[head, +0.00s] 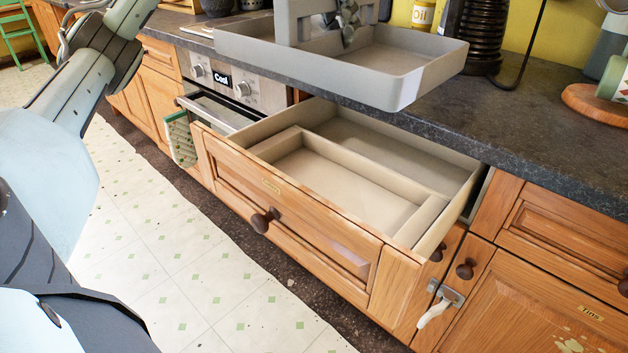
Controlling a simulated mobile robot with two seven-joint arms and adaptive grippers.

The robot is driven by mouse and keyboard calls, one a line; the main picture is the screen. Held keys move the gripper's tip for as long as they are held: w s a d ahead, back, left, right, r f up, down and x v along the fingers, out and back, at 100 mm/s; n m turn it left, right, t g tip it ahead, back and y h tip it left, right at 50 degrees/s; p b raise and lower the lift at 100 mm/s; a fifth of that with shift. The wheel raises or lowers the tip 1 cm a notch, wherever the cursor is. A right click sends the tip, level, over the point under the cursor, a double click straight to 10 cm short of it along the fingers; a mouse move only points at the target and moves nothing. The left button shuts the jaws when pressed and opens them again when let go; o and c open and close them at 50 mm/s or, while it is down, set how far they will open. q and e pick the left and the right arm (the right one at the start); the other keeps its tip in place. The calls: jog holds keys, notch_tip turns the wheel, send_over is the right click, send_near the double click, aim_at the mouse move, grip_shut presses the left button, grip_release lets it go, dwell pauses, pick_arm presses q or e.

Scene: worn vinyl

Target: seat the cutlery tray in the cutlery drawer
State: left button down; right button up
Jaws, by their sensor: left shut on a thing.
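The grey cutlery tray (430,82) is in the upper middle of the head view, raised in the air above the counter's front edge and the back of the drawer. It has low walls and a tall upright middle part. My left gripper (347,28) is shut on this upright part; the top of the grip is cut off by the frame. The cutlery drawer (330,232) stands open below, with a wooden front and a beige inside. Partitions (350,168) mark off a rectangular space in it, which looks empty. My right gripper is not in view.
The dark counter (540,130) runs behind the drawer. An oven (235,85) with a towel (181,138) is to the left. A dark ribbed object (483,40) and a round wooden board (600,103) stand on the counter. A latch (440,300) juts from the right cupboard.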

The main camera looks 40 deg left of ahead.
pick_arm(q)
jog(key=shift+a, duration=0.1)
notch_tip(320, 180, down, 3)
jog(key=shift+r+b, duration=0.1)
jog(key=shift+b, duration=0.55)
notch_tip(320, 180, down, 20)
jog(key=b, duration=0.4)
jog(key=shift+f, duration=0.2)
notch_tip(320, 180, down, 4)
jog(key=shift+f, duration=0.25)
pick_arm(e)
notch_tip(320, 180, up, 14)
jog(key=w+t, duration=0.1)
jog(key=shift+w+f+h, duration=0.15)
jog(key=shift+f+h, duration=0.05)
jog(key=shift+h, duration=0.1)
pick_arm(q)
jog(key=shift+f+b, duration=0.15)
jog(key=shift+b, duration=0.15)
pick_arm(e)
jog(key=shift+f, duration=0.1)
